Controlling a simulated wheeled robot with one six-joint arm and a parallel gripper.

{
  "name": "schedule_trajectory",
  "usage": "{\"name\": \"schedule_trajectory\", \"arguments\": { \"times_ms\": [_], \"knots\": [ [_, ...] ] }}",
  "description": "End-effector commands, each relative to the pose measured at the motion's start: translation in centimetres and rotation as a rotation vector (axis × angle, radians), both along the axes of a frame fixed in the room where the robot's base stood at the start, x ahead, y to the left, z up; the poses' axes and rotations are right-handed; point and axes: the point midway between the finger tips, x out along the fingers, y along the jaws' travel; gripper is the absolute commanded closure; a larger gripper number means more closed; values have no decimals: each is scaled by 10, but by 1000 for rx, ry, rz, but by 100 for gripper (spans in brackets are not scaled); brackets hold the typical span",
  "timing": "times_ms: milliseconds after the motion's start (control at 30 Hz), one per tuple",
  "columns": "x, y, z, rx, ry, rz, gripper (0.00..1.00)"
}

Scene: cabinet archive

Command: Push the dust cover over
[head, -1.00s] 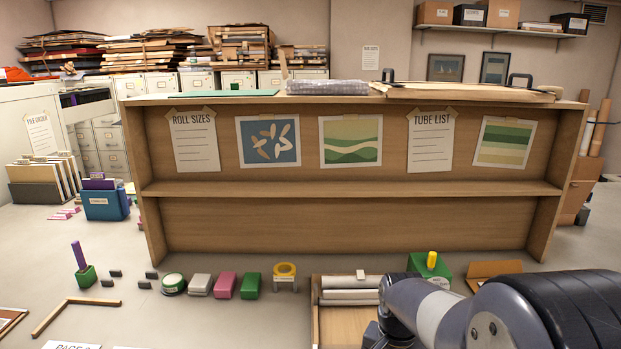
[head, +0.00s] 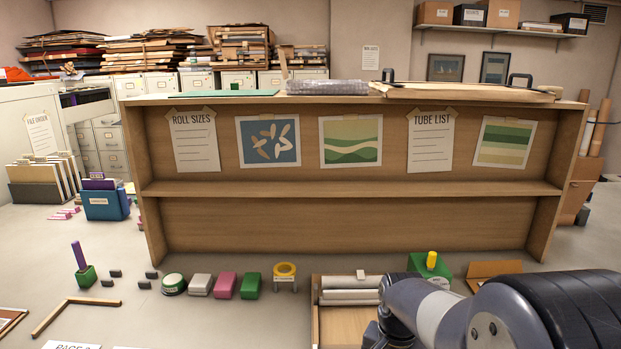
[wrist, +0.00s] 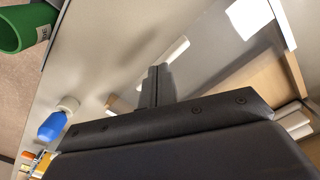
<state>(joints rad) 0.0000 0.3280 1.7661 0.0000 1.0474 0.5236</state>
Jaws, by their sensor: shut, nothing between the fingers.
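I cannot clearly make out a dust cover in either view. In the wrist view, a smooth grey panel (wrist: 222,42) lies beyond my fingers, beside the wooden tray (wrist: 268,84); I cannot tell whether it is the cover. My gripper (wrist: 157,72) is shut and empty, its narrow fingers together above the pale surface. I cannot tell whether the fingertips touch anything. In the head view my arm comes in from the lower right and hides part of the tray (head: 316,325); my fingers are out of sight there.
White rolls (head: 350,290) lie in the tray. A green block with a yellow peg (head: 430,263) stands behind my arm. Pink (head: 225,286) and green (head: 251,286) blocks and a yellow tape roll (head: 285,270) stand left. A wooden shelf unit (head: 350,222) closes off the back.

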Motion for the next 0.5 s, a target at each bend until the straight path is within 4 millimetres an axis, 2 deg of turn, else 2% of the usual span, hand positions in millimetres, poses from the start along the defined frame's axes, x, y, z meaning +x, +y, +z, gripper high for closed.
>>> {"name": "schedule_trajectory", "arguments": {
  "times_ms": [500],
  "knots": [
    [10, 0, 0, 0, 0, 0, 100]
  ]
}}
